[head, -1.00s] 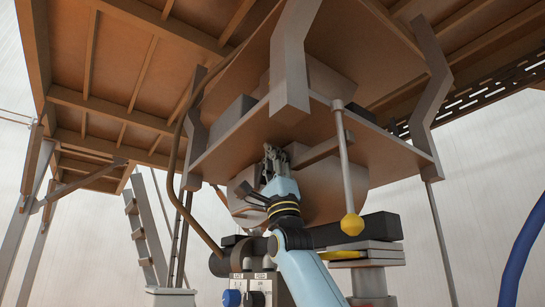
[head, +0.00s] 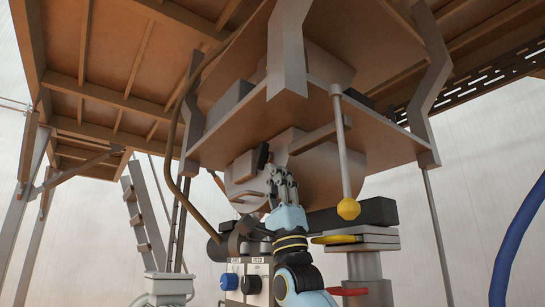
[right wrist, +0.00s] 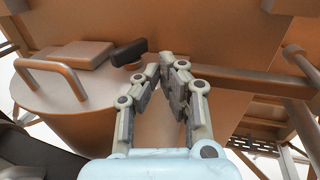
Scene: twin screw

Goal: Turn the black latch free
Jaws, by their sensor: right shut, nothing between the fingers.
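The black latch (head: 262,156) stands near upright on the face of the grey round drum (head: 241,174) under the wooden machine. In the right wrist view the latch (right wrist: 130,52) is a short dark bar on a round brown pivot, left of the fingertips. My right gripper (head: 278,170) is just right of and below the latch in the head view. In the right wrist view its fingers (right wrist: 167,64) are shut and empty, with the tips close to the latch's end. I cannot tell whether they touch it. My left gripper is not in view.
A bent handle (right wrist: 52,78) sits on the drum face left of the latch. A rod with a yellow knob (head: 348,208) hangs to the right. A panel with blue and black knobs (head: 240,283) stands below. A blue hose (head: 518,245) is far right.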

